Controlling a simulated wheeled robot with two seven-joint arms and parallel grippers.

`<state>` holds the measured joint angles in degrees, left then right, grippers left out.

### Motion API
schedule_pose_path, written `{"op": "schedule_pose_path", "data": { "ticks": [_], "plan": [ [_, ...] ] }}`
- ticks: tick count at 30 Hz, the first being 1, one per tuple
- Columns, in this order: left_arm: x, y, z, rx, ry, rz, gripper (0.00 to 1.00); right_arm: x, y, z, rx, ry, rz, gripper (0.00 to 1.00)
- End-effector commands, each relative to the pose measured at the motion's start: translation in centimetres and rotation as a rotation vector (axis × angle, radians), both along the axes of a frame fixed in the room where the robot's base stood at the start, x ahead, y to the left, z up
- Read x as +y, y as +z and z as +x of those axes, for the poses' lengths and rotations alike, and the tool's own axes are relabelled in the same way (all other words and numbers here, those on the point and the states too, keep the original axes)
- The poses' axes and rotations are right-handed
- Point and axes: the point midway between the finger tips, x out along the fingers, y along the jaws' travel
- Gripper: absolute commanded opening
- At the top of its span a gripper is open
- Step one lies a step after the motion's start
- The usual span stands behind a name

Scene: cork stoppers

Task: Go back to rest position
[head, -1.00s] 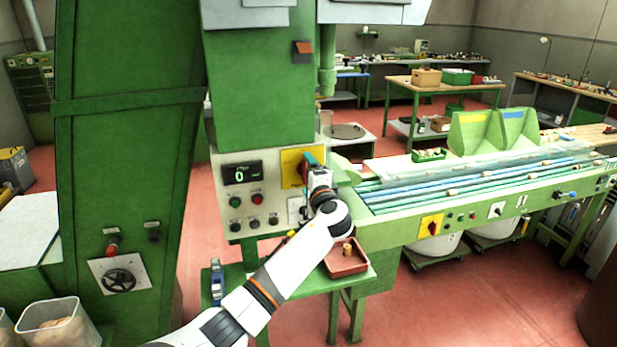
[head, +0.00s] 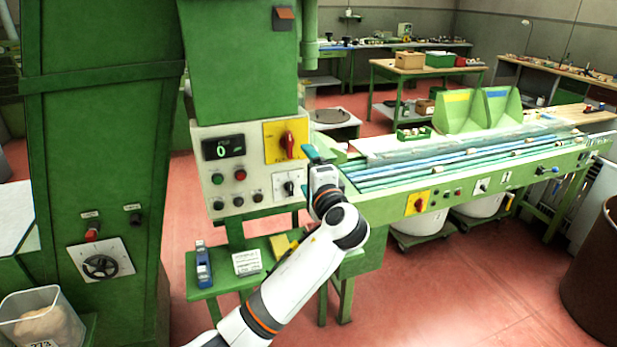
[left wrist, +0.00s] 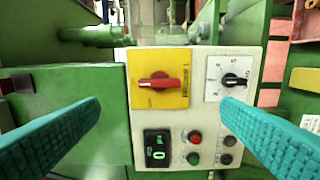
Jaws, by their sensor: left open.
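My left gripper (head: 313,156) is in front of the right side of the machine's control panel (head: 248,170) in the head view, its arm coming up from the bottom. In the left wrist view its two teal fingers (left wrist: 165,135) are wide apart with nothing between them. Beyond them is the panel with a red rotary switch (left wrist: 157,83) on a yellow plate, its handle lying sideways in that view. A black knob (left wrist: 233,80) sits beside it. The digital display (left wrist: 157,148) shows 0. The fingers look apart from the panel. My right gripper is not in view.
A green shelf below the panel holds a blue tool (head: 203,265), a white card (head: 247,262) and a yellow item (head: 281,246). A conveyor (head: 450,170) runs off to the right. A brown barrel (head: 597,270) stands at the right edge. Open red floor lies at lower right.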

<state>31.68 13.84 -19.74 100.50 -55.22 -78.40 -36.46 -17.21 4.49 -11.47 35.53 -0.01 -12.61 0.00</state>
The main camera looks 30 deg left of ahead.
Motion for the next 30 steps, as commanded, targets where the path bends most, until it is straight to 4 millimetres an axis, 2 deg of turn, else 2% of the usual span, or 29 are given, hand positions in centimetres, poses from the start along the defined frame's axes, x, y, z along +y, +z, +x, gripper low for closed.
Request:
{"op": "schedule_pose_path", "data": {
  "ticks": [15,17,19,20,23,27,30],
  "plan": [
    [-0.1,0.0,-0.1,0.001,0.0,-0.001,0.87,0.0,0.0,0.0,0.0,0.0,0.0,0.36],
    [-0.1,-0.4,0.0,0.006,-0.003,-0.003,0.87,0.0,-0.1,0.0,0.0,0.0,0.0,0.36],
    [-0.2,-1.7,0.3,0.025,-0.015,-0.011,0.87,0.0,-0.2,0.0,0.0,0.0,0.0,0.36],
    [-0.2,-2.7,0.6,0.037,-0.023,-0.017,0.87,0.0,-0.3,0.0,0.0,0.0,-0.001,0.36],
    [-0.5,-7.2,1.4,0.097,-0.065,-0.05,0.87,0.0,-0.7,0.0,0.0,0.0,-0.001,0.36],
    [-1.2,-15.7,2.0,0.198,-0.136,-0.133,0.87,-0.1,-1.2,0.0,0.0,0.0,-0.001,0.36],
    [-1.7,-21.8,1.7,0.266,-0.177,-0.204,0.87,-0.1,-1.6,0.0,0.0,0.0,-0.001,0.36]
  ]
}}
